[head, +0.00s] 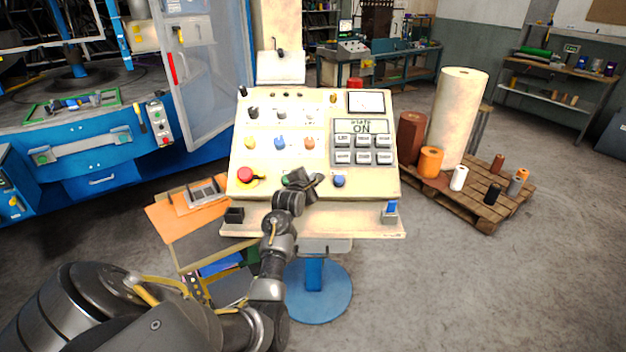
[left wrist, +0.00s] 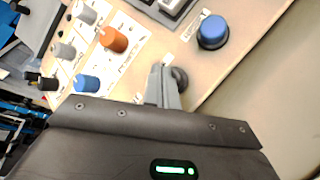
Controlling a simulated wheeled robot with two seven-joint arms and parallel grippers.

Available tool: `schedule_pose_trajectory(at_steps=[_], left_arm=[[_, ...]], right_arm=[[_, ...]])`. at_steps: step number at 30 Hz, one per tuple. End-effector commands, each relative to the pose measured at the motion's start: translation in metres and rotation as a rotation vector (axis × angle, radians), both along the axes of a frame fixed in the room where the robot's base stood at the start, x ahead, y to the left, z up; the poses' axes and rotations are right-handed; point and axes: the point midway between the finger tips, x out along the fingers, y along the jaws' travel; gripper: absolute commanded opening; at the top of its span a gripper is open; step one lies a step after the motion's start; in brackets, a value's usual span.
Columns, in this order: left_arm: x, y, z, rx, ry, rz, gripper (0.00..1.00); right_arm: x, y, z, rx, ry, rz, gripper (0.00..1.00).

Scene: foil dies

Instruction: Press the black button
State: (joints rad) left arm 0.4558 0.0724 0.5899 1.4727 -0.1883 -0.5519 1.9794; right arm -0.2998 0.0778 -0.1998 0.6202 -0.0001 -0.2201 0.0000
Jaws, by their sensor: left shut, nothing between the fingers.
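A cream control panel (head: 240,150) stands in front of me on a blue pedestal. In the left wrist view, a dark round button (left wrist: 181,76), which looks black, sits on the panel at the tips of my left gripper (left wrist: 161,82). The fingers partly hide it, and I cannot tell whether they touch it. In the head view, my left gripper (head: 316,182) is shut and empty in front of the panel's lower row and covers the black button's place. A blue button (head: 339,181) lies just right of the gripper and also shows in the left wrist view (left wrist: 212,32). My right gripper is not in view.
A red emergency stop (head: 245,175) sits left of the gripper. Blue, orange and yellow knobs (head: 280,142) and grey keys (head: 363,150) are above. The panel's ledge holds a small black box (head: 234,215) and a blue-topped item (head: 391,209). A pallet with rolls (head: 480,210) stands right.

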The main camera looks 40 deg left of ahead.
Motion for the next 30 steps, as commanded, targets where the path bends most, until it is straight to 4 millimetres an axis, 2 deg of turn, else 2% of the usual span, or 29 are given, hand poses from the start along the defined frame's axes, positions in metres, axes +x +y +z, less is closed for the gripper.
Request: schedule_pose_trajectory(at_steps=[19,30], left_arm=[[0.0001,0.0,-0.0001,0.0,0.0,0.0,0.0],[0.004,0.0025,-0.0071,-0.001,0.0,0.0,0.0]], right_arm=[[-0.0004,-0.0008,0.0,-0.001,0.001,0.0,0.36],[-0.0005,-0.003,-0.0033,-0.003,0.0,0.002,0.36]])
